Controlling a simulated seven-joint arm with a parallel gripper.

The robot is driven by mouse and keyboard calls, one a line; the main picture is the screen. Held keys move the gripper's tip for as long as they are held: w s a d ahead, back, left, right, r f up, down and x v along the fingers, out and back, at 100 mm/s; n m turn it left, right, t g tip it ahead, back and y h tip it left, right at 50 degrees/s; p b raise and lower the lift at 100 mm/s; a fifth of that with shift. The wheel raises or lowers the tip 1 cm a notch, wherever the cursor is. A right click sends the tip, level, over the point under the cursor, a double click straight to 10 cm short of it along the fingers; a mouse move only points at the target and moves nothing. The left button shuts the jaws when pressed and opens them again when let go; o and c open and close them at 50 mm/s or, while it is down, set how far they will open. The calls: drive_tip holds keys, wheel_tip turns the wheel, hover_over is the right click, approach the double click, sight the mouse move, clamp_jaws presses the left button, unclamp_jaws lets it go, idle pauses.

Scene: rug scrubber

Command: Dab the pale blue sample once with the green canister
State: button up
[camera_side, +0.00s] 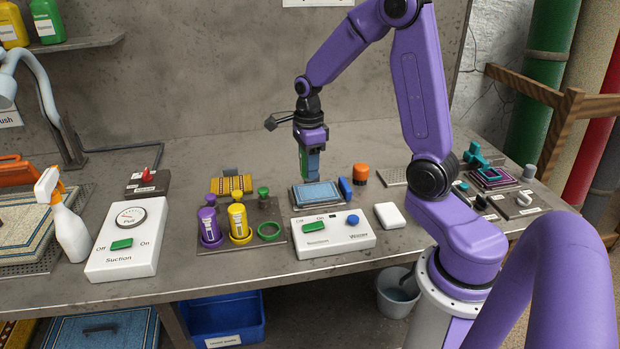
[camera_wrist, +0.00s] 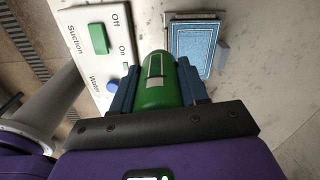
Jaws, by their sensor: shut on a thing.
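My gripper (camera_side: 311,165) is shut on the green canister (camera_side: 303,160). The canister also shows between the blue fingers in the wrist view (camera_wrist: 160,82). In the side view my gripper is above the back left part of the pale blue sample (camera_side: 318,194), and the canister's lower end is largely hidden by the fingers. The sample lies flat in a tray on the bench; in the wrist view it shows beyond the canister (camera_wrist: 194,46). I cannot tell whether the canister touches the sample.
A white control box (camera_side: 333,236) stands in front of the sample. A blue piece (camera_side: 345,187) and an orange-capped jar (camera_side: 361,174) are to its right. A rack (camera_side: 216,246) with purple and yellow canisters stands left. A white suction box (camera_side: 127,240) is farther left.

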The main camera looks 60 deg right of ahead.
drive_tip(key=shift+m, duration=0.8)
drive_tip(key=shift+w+d+f, duration=0.35)
drive_tip(key=shift+d+f, duration=0.8)
drive_tip(key=shift+f, duration=0.2)
drive_tip(key=shift+w+d+f, duration=0.35)
drive_tip(key=shift+d+f, duration=0.85)
drive_tip(key=shift+f, duration=0.15)
drive_tip(key=shift+w+d+f, duration=0.35)
drive_tip(key=shift+d+f, duration=0.8)
drive_tip(key=shift+f, duration=0.2)
drive_tip(key=shift+f, duration=0.75)
wheel_tip(320, 180, up, 7)
